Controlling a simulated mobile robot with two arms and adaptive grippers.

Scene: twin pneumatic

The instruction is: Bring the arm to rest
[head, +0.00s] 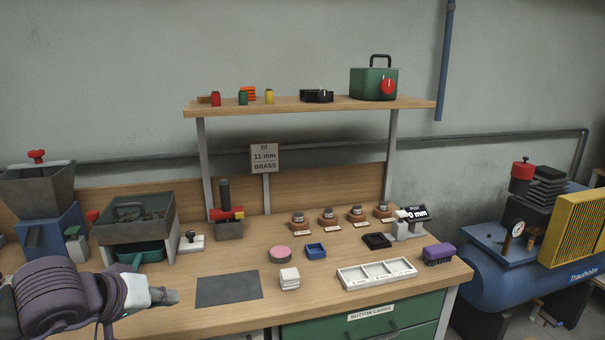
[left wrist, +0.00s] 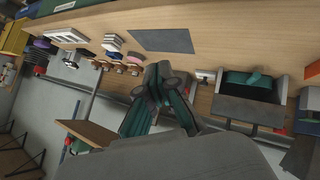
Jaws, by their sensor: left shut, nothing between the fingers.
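My left gripper (head: 166,297) comes in from the left at the front of the wooden bench (head: 225,262). Its fingers are shut with nothing held. It is just left of the dark grey mat (head: 229,289) and appears to be above the bench. In the left wrist view the closed fingers (left wrist: 158,75) point toward the bench, and the mat (left wrist: 162,40) lies beyond them. My right gripper shows in neither view.
A grey box with a green tray (head: 142,256) stands behind my left gripper. White cards (head: 289,278), a white divided tray (head: 377,273) and a purple brush (head: 439,254) are to the right. A raised shelf (head: 310,105) spans the back.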

